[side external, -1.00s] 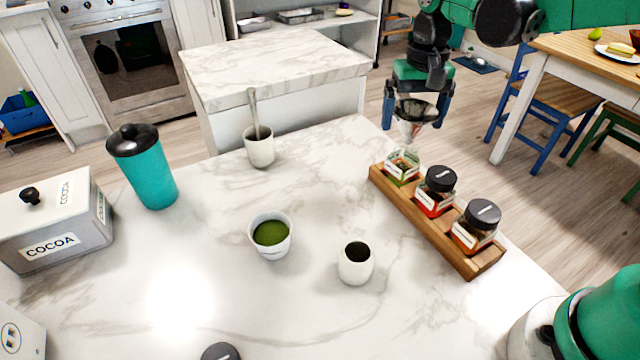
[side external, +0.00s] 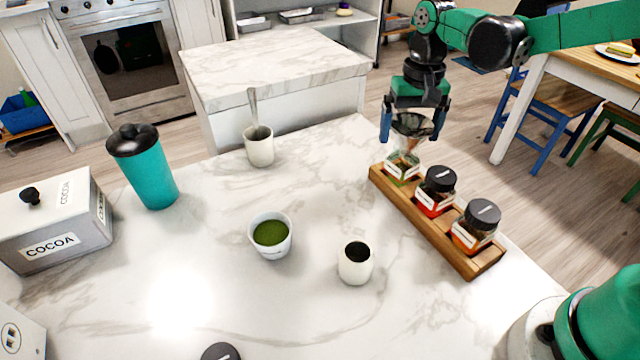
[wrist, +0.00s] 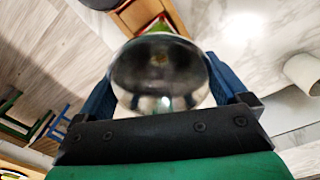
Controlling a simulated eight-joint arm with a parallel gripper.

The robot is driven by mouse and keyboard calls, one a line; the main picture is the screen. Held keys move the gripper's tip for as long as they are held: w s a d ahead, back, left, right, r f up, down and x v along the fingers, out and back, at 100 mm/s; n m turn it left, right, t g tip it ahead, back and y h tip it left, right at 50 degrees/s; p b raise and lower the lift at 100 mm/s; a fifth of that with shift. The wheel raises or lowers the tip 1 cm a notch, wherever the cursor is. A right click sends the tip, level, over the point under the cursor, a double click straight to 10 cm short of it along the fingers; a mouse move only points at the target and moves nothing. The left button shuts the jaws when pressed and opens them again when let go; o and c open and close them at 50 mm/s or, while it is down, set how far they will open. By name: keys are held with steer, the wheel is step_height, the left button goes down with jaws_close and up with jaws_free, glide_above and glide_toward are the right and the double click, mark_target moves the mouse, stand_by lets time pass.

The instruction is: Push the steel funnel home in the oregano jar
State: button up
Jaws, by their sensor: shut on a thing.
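The steel funnel (side external: 412,124) is held between the blue fingers of my gripper (side external: 413,130), which is shut on its wide cone. The oregano jar (side external: 402,167) is the open, lidless jar with green contents at the far end of the wooden rack (side external: 440,231). The funnel is over the jar's mouth, with its spout low at the opening; I cannot tell how deep the spout sits. In the wrist view, the funnel's bowl (wrist: 158,75) fills the space between the fingers and hides most of the jar.
Two black-lidded jars (side external: 436,191) (side external: 476,228) stand in the same rack, near the gripper. A white cup (side external: 355,263), a cup of green powder (side external: 270,236) and a cup with a spoon (side external: 259,147) stand left of the rack. The counter between is clear.

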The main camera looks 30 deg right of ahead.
steer(key=shift+f, duration=0.3)
steer(key=o, duration=1.4)
steer(key=shift+c, duration=0.2)
steer(key=shift+r, duration=0.15)
steer(key=shift+r, duration=2.65)
